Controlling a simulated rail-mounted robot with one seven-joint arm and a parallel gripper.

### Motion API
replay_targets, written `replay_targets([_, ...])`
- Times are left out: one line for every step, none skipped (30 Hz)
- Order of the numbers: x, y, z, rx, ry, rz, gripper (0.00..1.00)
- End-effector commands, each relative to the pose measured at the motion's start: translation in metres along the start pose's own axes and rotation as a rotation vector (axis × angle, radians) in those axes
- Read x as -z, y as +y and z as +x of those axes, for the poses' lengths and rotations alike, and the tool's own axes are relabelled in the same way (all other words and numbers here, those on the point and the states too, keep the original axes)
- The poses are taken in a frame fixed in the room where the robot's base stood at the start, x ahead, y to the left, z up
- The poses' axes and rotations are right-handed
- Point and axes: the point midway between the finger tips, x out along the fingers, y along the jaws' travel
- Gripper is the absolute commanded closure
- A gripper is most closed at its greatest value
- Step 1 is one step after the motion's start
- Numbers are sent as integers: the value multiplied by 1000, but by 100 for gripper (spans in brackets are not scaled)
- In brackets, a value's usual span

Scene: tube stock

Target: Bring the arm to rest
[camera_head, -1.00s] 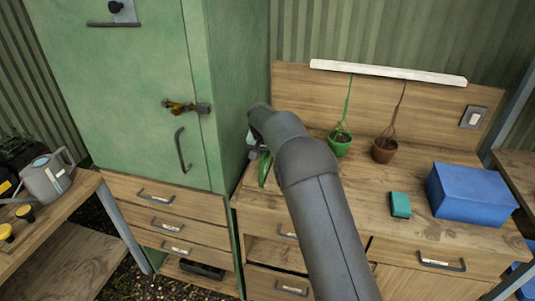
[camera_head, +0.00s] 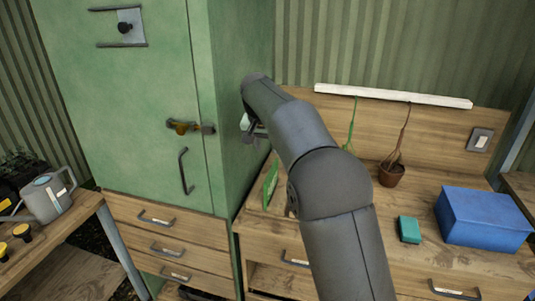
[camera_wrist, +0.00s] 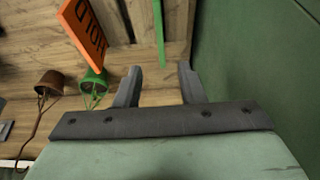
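My arm reaches up and away across the workbench in the head view. My gripper (camera_head: 254,130) is beside the side wall of the green cabinet (camera_head: 240,110), above the bench, and partly hidden by my arm there. In the wrist view my gripper (camera_wrist: 160,80) shows its two fingers apart with nothing between them. Bench wood and a thin green upright object (camera_wrist: 158,30) show beyond the fingertips.
On the bench are a brown pot (camera_head: 391,174), a teal block (camera_head: 409,229) and a blue box (camera_head: 483,218). A green pot (camera_wrist: 93,84) and an orange sign (camera_wrist: 84,32) show in the wrist view. The green cabinet wall (camera_wrist: 260,60) is close on the right.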

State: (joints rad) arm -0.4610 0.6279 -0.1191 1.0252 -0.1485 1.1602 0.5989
Motion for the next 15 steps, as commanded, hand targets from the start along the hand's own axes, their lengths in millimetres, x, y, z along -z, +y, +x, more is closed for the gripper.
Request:
replay_targets([0, 0, -2, 0, 0, 0, 64])
replay_targets([0, 0, -2, 0, 0, 0, 64])
replay_targets([0, 0, -2, 0, 0, 0, 64])
replay_targets([0, 0, -3, 0, 0, 0, 64])
replay_targets([0, 0, -3, 0, 0, 0, 64])
replay_targets([0, 0, -3, 0, 0, 0, 64])
replay_targets([0, 0, -3, 0, 0, 0, 64])
replay_targets([0, 0, -2, 0, 0, 0, 64])
replay_targets([0, 0, -2, 0, 0, 0, 64])
replay_targets([0, 0, -2, 0, 0, 0, 64])
replay_targets([0, 0, -2, 0, 0, 0, 64])
replay_targets([0, 0, -2, 0, 0, 0, 64])
replay_targets([0, 0, -2, 0, 0, 0, 64])
replay_targets([0, 0, -2, 0, 0, 0, 64])
replay_targets([-1, 3, -4, 0, -2, 0, 64])
